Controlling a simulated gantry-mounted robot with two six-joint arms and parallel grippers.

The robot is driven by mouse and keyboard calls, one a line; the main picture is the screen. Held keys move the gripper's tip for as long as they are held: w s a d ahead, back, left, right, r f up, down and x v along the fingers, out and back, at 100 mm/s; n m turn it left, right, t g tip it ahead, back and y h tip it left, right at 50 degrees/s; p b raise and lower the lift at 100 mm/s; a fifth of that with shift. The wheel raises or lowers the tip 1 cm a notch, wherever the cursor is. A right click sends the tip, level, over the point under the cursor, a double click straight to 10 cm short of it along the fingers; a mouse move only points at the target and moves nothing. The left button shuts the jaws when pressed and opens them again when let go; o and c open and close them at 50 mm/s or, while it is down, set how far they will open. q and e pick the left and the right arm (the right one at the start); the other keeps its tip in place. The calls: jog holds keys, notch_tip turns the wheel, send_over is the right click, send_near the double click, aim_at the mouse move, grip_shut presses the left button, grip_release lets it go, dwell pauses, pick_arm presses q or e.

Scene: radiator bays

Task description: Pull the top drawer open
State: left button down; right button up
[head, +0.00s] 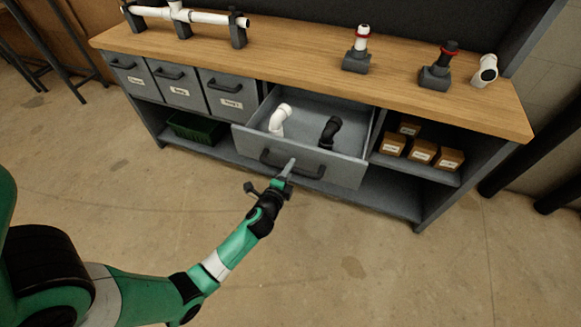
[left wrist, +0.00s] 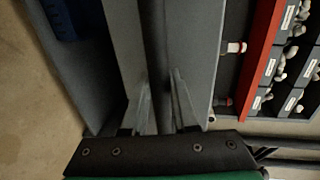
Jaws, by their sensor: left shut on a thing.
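The grey drawer (head: 338,168) under the middle of the wooden worktop stands pulled out, its inside showing. A white elbow pipe (head: 279,119) and a black elbow pipe (head: 329,131) are in it. Its front has a dark bar handle (head: 311,173). My left gripper (head: 289,168) is at the middle of this handle, coming from the front. In the left wrist view the fingers (left wrist: 161,95) lie on either side of the dark handle bar (left wrist: 153,45), shut on it. My right gripper is in neither view.
Small labelled grey drawers (head: 180,84) are shut at the left. Small brown boxes (head: 421,152) sit on a shelf at the right, and a green crate (head: 195,127) below left. Pipe fittings stand on the worktop (head: 300,62). The floor in front is clear.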

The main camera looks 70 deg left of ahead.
pick_arm(q)
jog(key=c, duration=0.7)
grip_release()
jog(key=p+v, duration=0.1)
jog(key=v, duration=1)
jog(key=shift+s+d+p, duration=0.2)
jog(key=shift+s+p, duration=0.05)
jog(key=shift+p, duration=0.15)
